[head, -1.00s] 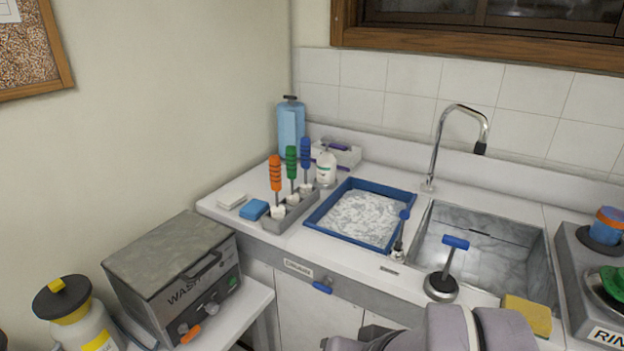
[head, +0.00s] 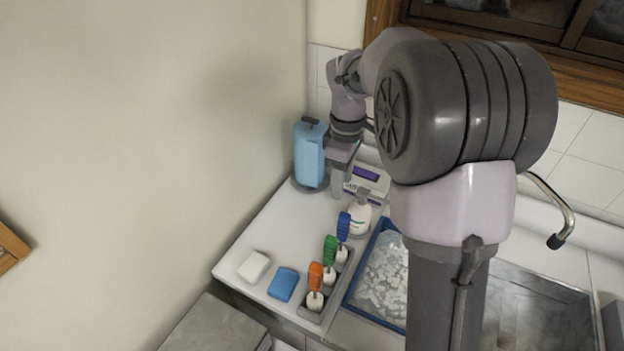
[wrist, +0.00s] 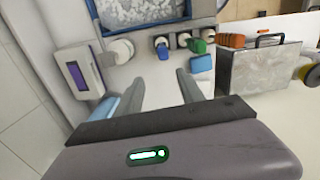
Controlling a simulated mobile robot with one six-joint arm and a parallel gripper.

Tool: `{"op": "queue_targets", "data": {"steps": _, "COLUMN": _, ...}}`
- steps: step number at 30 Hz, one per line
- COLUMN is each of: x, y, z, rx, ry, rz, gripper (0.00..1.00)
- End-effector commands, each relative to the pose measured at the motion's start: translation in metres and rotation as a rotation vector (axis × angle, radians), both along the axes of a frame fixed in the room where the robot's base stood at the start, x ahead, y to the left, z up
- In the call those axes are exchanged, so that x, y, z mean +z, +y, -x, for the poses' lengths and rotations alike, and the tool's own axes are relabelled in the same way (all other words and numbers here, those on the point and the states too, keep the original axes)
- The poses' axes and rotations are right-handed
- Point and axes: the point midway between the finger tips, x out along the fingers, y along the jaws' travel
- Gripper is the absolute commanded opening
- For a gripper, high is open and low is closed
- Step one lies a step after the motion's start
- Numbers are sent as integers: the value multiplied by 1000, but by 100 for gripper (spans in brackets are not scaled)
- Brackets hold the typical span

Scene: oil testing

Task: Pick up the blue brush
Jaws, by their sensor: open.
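The blue brush (head: 343,227) stands handle-up at the far end of a grey rack (head: 342,281), behind the green brush (head: 330,250) and the orange brush (head: 315,275). In the wrist view the blue brush (wrist: 162,51) shows end-on, just beyond the space between the fingertips. My gripper (head: 340,187) is above the counter's back, behind the blue brush and near the blue dispenser; its fingers are partly hard to make out. In the wrist view my gripper (wrist: 158,85) is open, with nothing between its fingers.
A blue dispenser (head: 309,156), a white bottle (head: 360,215) and a box with a purple screen (wrist: 78,78) stand close around the gripper. A blue-rimmed tray (head: 349,303) lies right of the rack. A blue sponge (head: 283,284) and white block (head: 254,266) lie left. My arm hides much of the sink.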

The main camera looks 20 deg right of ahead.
Motion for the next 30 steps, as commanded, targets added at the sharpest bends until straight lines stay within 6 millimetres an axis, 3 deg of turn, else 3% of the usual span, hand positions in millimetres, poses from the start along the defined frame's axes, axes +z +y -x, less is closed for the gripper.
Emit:
{"op": "queue_targets", "data": {"steps": 6, "x": -70, "y": 0, "z": 2, "rx": 4, "ry": 6, "rz": 0, "gripper": 45}}
{"op": "queue_targets", "data": {"steps": 10, "x": -103, "y": 0, "z": 2, "rx": 3, "ry": 4, "rz": -1, "gripper": 45}}
{"op": "queue_targets", "data": {"steps": 16, "x": -128, "y": -1, "z": 2, "rx": 1, "ry": 2, "rz": -1, "gripper": 45}}
{"op": "queue_targets", "data": {"steps": 22, "x": -167, "y": -7, "z": 4, "rx": 3, "ry": 1, "rz": 0, "gripper": 45}}
{"op": "queue_targets", "data": {"steps": 30, "x": -173, "y": -6, "z": 4, "rx": 1, "ry": -1, "rz": -1, "gripper": 45}}
